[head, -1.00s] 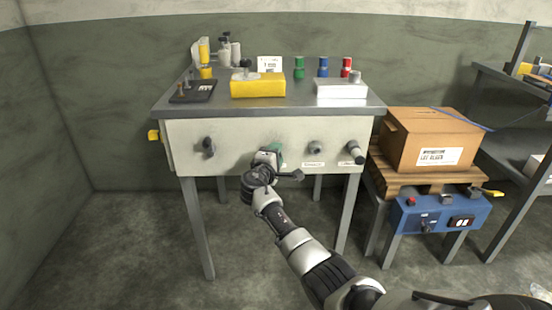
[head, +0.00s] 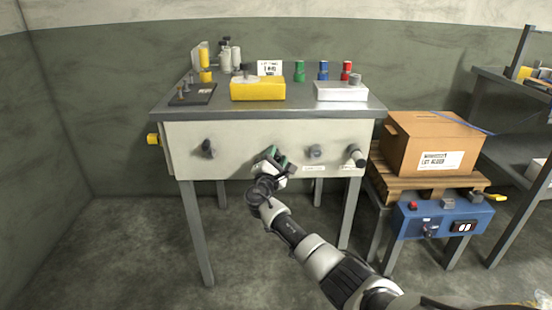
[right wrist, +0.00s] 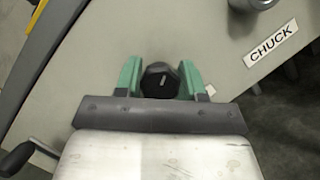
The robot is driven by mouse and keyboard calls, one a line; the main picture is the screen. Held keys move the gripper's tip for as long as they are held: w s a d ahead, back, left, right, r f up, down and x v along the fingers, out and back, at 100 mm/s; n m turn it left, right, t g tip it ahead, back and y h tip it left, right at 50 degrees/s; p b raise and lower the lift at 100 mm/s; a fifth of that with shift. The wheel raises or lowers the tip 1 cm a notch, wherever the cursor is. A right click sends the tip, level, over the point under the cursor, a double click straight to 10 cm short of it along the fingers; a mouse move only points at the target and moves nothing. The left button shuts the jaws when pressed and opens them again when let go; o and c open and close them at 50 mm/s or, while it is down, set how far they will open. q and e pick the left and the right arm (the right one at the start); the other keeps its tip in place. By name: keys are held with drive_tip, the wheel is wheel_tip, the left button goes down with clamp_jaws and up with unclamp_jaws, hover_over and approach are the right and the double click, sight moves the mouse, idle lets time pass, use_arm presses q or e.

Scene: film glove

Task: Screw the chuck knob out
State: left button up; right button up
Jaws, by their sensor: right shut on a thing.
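My right gripper (head: 271,158) is at the front panel of the workbench, left of a grey round knob (head: 315,151). In the right wrist view its green fingers (right wrist: 163,80) are shut on a dark faceted knob (right wrist: 160,82) with a pale line on its face. In the head view the gripper hides this knob. A white label reading CHUCK (right wrist: 270,43) lies right of the held knob, nearer another grey knob (right wrist: 252,3) at the top edge. Whether the held knob has its own label is hidden. My left gripper is not in view.
The panel also bears a dark knob (head: 208,149) at left and a dark handle (head: 357,157) at right. The benchtop (head: 215,107) holds a yellow block, a white box and small bottles. A cardboard box (head: 430,143) stands at right, above a blue control box (head: 442,219).

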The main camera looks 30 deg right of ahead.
drive_tip(key=shift+d+r, duration=0.1)
drive_tip(key=shift+r, duration=0.2)
drive_tip(key=o, duration=0.7)
drive_tip(key=shift+w, duration=0.1)
drive_tip(key=shift+o, duration=1.1)
drive_tip(key=shift+f, duration=0.2)
drive_tip(key=shift+a+f, duration=0.1)
drive_tip(key=shift+a, duration=0.1)
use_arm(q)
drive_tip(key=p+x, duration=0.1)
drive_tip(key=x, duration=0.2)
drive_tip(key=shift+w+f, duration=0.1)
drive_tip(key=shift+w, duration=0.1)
use_arm(e)
drive_tip(key=v, duration=1)
drive_tip(key=shift+s, duration=0.25)
drive_tip(key=shift+a, duration=0.1)
